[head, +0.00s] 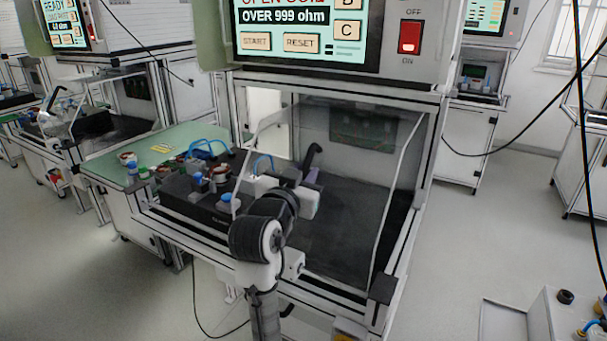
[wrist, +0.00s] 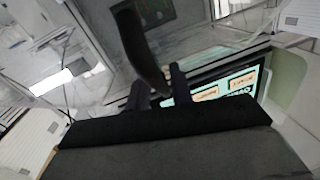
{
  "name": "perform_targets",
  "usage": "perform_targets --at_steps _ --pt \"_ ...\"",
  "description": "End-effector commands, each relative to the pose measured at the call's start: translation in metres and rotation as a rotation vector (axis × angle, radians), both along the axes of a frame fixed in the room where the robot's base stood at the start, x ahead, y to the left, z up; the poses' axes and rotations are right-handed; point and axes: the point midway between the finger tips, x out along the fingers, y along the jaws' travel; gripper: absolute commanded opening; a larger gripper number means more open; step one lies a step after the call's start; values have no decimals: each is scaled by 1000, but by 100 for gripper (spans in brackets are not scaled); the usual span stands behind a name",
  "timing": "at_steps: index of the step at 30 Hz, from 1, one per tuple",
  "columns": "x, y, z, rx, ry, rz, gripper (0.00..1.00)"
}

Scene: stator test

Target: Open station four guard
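The station in front of me has a clear guard (head: 398,165) with a pale frame, sloping over its dark bed. It looks lowered, but its exact angle is hard to judge. No station number is readable. A curved black handle (head: 313,155) rises just beyond my gripper (head: 312,181). In the wrist view the handle (wrist: 138,45) runs down to between the two dark fingers of my gripper (wrist: 157,88). The fingers stand apart with the handle's lower end between or just behind them. Whether they touch it is not clear.
Above, a screen (head: 290,20) reads OVER 999 ohm, beside a red switch (head: 409,36). A black fixture (head: 200,195) with blue-topped parts sits left of my arm. A green side table (head: 120,165) holds small parts. Similar stations stand left and behind.

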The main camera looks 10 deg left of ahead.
Motion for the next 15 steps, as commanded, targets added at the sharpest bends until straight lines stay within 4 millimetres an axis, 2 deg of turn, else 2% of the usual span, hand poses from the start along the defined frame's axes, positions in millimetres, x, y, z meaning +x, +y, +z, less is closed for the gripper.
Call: perform_targets --at_steps 4,8,15 --pt "-3 1 0 0 -1 1 22" --pt "-18 4 -1 1 -2 2 22" --pt "-72 16 -2 2 -4 4 22"
